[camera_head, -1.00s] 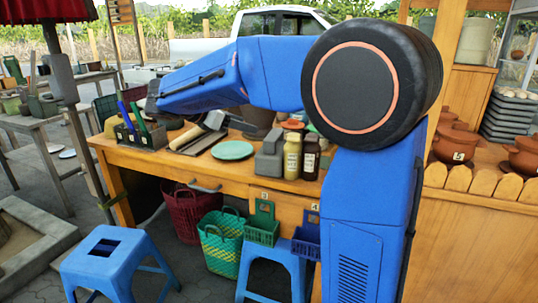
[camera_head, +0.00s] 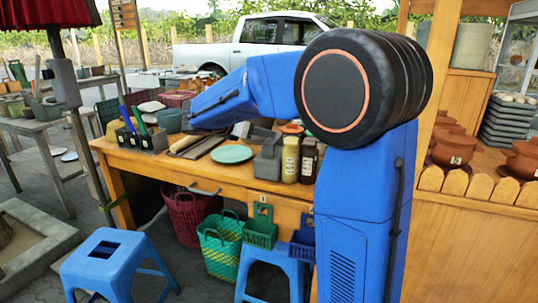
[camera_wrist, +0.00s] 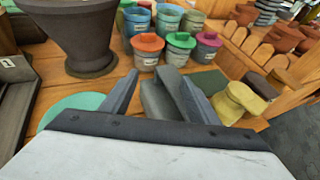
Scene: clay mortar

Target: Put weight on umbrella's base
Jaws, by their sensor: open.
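A grey blocky weight (camera_head: 268,160) stands on the wooden table, left of two bottles. In the wrist view the grey weight (camera_wrist: 160,103) shows between the two dark fingers of my gripper (camera_wrist: 161,80). My gripper is open, and I cannot tell whether a finger touches the weight. In the head view my arm hides most of the gripper. The umbrella's base is not clearly seen.
Yellow and dark bottles (camera_head: 291,158) stand close right of the weight. A green plate (camera_head: 231,154) lies left of it. In the wrist view, several lidded tins (camera_wrist: 147,50) and a dark pot (camera_wrist: 85,35) stand beyond. A blue stool (camera_head: 108,252) stands on the floor in front.

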